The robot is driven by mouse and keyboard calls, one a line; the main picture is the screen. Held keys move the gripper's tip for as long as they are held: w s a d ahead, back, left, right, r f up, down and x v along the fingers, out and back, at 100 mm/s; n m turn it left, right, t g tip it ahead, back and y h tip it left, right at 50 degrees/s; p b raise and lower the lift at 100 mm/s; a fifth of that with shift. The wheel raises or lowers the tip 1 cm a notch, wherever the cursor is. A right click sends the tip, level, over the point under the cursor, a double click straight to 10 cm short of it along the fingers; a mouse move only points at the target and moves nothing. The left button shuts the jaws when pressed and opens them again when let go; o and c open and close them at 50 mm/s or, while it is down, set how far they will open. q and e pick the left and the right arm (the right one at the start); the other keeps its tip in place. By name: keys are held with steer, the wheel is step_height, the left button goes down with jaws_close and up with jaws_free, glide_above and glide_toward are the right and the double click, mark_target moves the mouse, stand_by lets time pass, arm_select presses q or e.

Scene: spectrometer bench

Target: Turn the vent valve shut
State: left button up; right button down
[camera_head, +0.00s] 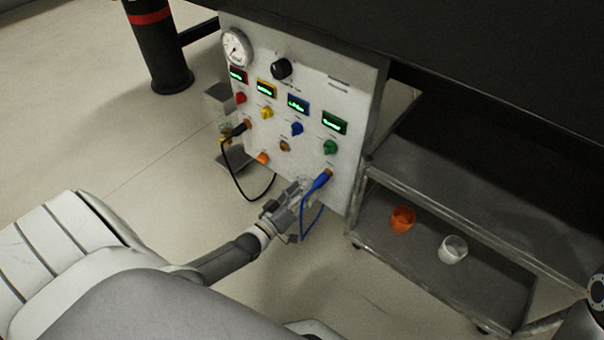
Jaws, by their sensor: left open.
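A white instrument panel (335,102) carries several knobs and sockets; no label is readable, so I cannot tell which part is the vent valve. A black knob (281,68) sits near the top beside a round gauge (236,47). Below the displays are red (240,98), yellow (267,112), blue (297,129) and green (330,147) knobs. A small brass fitting (285,146) is lower in the middle. My left gripper (303,186) is open in front of the panel's lower part, close to a blue cable plug (321,181). Whether they touch is unclear. My right gripper is out of view.
A black cable (236,183) and a blue cable (304,221) hang in loops from the panel. A metal shelf cart (450,185) stands to the right, with an orange cup (402,219) and a clear cup (452,249) on its lower shelf.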

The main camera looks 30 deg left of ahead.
arm_select(q)
steer(key=s+a, duration=0.1)
steer(key=s, duration=1)
steer(key=shift+s, duration=0.4)
